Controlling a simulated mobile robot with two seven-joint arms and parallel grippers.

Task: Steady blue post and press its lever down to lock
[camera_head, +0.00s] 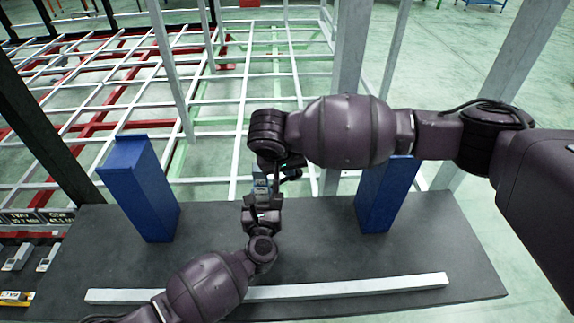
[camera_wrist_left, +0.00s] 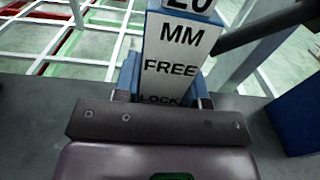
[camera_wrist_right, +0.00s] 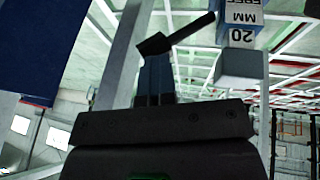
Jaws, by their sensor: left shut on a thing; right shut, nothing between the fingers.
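The blue post with a white label reading 20 MM, FREE and LOCK (camera_wrist_left: 168,60) stands upright between the fingers of my left gripper (camera_wrist_left: 165,97), which is shut on it. In the head view the post (camera_head: 261,184) is small and mostly hidden by my arms. Its dark lever (camera_wrist_left: 262,28) sticks out at an upward slant to the right in the left wrist view. My right gripper (camera_wrist_right: 155,72) is shut and empty, with its fingertips close to the outer end of the lever (camera_wrist_right: 185,31). I cannot tell whether they touch it.
Two tall blue blocks stand on the dark table, one at left (camera_head: 138,190) and one at right (camera_head: 385,195). A long pale bar (camera_head: 350,289) lies along the front of the table (camera_head: 330,255). A white and red metal frame (camera_head: 110,95) lies behind.

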